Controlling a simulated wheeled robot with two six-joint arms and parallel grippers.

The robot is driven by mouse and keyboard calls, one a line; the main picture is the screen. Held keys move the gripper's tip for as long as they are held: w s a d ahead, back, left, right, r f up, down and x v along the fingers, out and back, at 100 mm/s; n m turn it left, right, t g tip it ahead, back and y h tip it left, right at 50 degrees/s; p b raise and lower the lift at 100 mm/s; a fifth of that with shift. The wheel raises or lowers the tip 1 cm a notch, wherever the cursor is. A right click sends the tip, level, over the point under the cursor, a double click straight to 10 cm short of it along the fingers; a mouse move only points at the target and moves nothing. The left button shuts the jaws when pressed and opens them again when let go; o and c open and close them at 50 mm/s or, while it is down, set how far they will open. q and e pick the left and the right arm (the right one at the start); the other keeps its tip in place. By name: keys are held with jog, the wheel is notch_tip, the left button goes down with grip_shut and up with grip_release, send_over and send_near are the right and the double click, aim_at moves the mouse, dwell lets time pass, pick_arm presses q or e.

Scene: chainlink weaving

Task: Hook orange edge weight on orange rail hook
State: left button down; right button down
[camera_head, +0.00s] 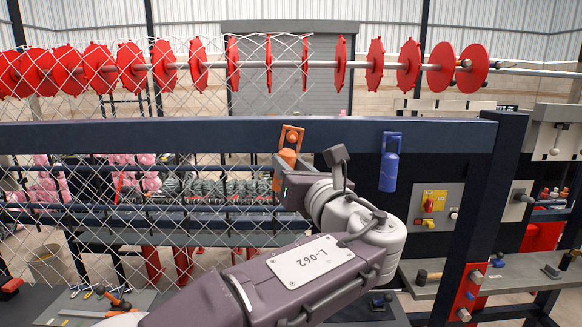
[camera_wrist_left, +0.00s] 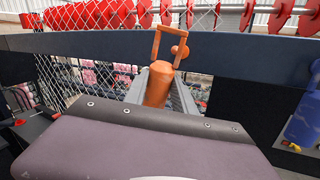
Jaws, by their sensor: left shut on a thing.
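The orange edge weight (camera_head: 287,157) is a small cylinder with a square wire-like loop on top. My left gripper (camera_head: 284,166) is shut on its body and holds it upright in front of the dark blue rail (camera_head: 200,134). In the left wrist view the weight's body (camera_wrist_left: 157,86) sits between my grey fingers (camera_wrist_left: 161,92), loop upward. The orange rail hook (camera_wrist_left: 180,51) shows as a round knob overlapping the loop's right side. In the head view the loop frames the hook's knob (camera_head: 292,137). I cannot tell whether the loop is around the hook or only in front of it.
A blue weight (camera_head: 389,168) hangs by its loop on the rail to the right. Chain-link mesh (camera_head: 130,200) covers the left side. Red discs (camera_head: 375,64) line a bar above. A dark post (camera_head: 480,215) stands at right.

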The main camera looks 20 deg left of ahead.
pick_arm(q)
jog(key=shift+w+a+p, duration=0.25)
jog(key=shift+w+p, duration=0.1)
jog(key=shift+w, duration=0.55)
jog(key=shift+w+a+p, duration=0.3)
jog(key=shift+w+p, duration=0.05)
jog(key=shift+w, duration=0.5)
jog(key=shift+w+a+p, duration=0.25)
jog(key=shift+w+p, duration=0.1)
jog(key=shift+w, duration=0.55)
jog(key=shift+f+b, duration=0.75)
jog(key=shift+f, duration=0.15)
jog(key=c, duration=0.9)
grip_release()
jog(key=shift+c, duration=0.2)
